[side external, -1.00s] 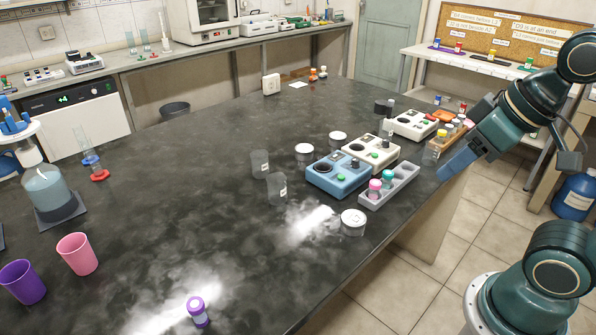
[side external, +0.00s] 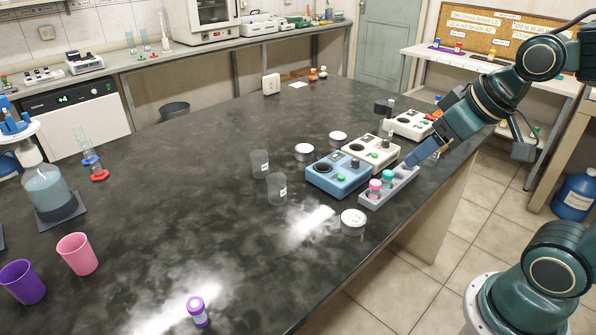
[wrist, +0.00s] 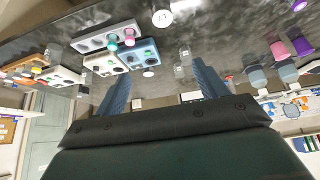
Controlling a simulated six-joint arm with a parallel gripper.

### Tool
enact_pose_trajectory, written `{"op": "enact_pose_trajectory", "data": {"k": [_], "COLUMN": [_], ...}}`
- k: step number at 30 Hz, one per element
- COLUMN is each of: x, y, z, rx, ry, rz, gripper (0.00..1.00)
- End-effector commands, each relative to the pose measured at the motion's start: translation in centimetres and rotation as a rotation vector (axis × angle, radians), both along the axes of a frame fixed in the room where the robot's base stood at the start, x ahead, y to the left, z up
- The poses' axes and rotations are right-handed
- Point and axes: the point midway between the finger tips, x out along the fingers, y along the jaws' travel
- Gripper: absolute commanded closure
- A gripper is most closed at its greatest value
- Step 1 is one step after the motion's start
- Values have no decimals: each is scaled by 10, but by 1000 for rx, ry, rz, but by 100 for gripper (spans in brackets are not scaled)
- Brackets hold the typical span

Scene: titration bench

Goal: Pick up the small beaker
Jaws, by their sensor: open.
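Two clear grey beakers with small white labels stand close together mid-table, one behind (side external: 260,164) and one in front (side external: 277,189); I cannot tell which is the smaller. They also show, tiny, in the wrist view (wrist: 179,71). My gripper (side external: 412,160) is over the right side of the table, above the far end of the vial rack, well to the right of both beakers. In the wrist view its two blue fingers (wrist: 162,70) are spread apart with nothing held between them.
A lidded dish (side external: 353,219) sits near the right edge. Pink (side external: 77,254) and purple (side external: 22,281) cups stand left; the table's middle is mostly clear.

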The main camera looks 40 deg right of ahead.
Motion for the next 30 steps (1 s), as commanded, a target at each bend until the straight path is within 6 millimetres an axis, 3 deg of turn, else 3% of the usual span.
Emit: {"op": "enact_pose_trajectory", "data": {"k": [6,15,24,30], "x": [51,107,142,151], "y": [-28,-80,-145,-195], "z": [-14,-39,-72,-98], "rx": [-6,-16,-32,-53], "ry": [-68,-178,-291,-367], "rz": [-49,-129,-239,-332], "gripper": [28,28,28,28]}}
